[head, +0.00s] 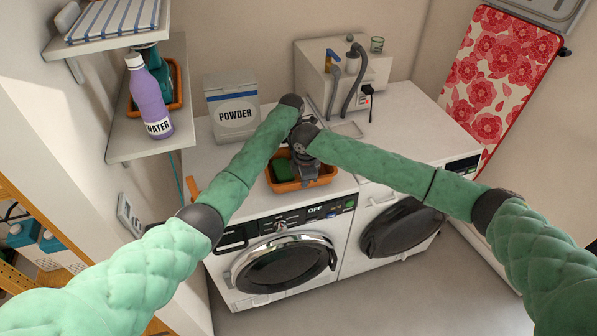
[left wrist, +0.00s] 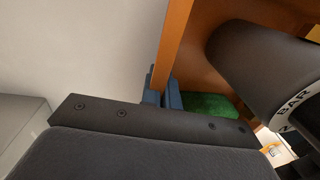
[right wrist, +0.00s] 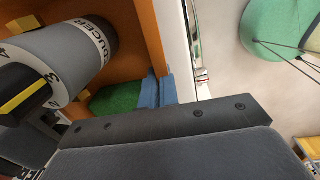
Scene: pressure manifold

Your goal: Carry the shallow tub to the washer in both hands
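The shallow tub is orange (head: 290,187) and shows over the front of the top of the left front-loading machine (head: 250,222), whose display reads OFF. The tub holds a green block (head: 283,169) and a grey, labelled cylinder (right wrist: 75,60). My left gripper (left wrist: 162,97) has its blue pads on both sides of one tub wall (left wrist: 172,50). My right gripper (right wrist: 160,92) has its pads on both sides of another tub wall (right wrist: 152,35). In the head view, my wrists partly hide the tub and the left fingers. I cannot tell whether the tub rests on the machine.
A second machine with a dark door (head: 400,228) stands on the right. Behind are a powder box (head: 233,108) and a grey unit with hoses (head: 325,80). A purple water bottle (head: 149,98) stands on the left wall shelf. A floral ironing board (head: 505,75) leans at right. The floor in front is clear.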

